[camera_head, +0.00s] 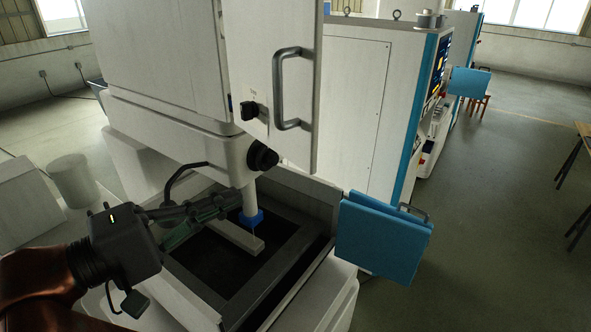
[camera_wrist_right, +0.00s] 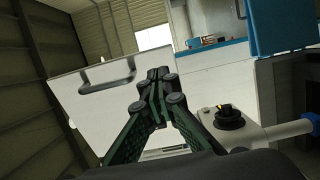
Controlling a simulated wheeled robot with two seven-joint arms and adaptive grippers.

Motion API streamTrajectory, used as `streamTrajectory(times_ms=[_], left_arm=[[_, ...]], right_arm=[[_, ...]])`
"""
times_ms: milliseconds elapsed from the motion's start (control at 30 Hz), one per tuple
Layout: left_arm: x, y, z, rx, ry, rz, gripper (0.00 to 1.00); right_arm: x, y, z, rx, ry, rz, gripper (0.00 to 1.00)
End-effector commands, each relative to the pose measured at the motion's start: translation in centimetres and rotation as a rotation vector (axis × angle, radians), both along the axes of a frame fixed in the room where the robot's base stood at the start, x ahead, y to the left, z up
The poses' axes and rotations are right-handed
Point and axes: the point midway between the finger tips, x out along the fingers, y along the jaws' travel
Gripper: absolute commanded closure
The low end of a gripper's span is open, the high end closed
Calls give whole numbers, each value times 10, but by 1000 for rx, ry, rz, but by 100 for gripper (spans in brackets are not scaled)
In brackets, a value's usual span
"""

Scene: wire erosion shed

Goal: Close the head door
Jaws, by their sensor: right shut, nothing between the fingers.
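The head door (camera_head: 300,150) is a white panel with a grey bar handle (camera_head: 278,90). It stands swung out at the right side of the white machine head (camera_head: 150,45) in the head view. In the right wrist view a white panel (camera_wrist_right: 95,115) with a bar handle (camera_wrist_right: 107,84) shows behind the fingers. My right gripper (camera_head: 236,200) is shut and empty, low over the work tank and below the head. Its closed fingertips show in the right wrist view (camera_wrist_right: 158,82). It looks apart from the door. My left gripper is not in view.
The dark work tank (camera_head: 315,205) lies below the head, with a pale bar (camera_head: 232,236) and a blue-tipped nozzle (camera_head: 251,218) in it. A blue panel (camera_head: 380,240) juts out at right. Another machine (camera_head: 350,100) stands behind.

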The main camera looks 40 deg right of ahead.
Motion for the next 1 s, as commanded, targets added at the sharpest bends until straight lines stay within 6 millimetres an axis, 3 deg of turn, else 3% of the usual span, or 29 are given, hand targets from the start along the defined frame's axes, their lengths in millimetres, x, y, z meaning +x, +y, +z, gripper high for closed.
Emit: streamTrajectory(times_ms=[167, 700, 1000], left_arm=[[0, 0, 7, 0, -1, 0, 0], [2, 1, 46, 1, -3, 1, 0], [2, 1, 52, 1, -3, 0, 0]], right_arm=[[0, -18, 0, 9, -5, 1, 100], [-1, -120, 2, 6, -3, 0, 100], [-1, -138, 0, 5, -2, 1, 100]])
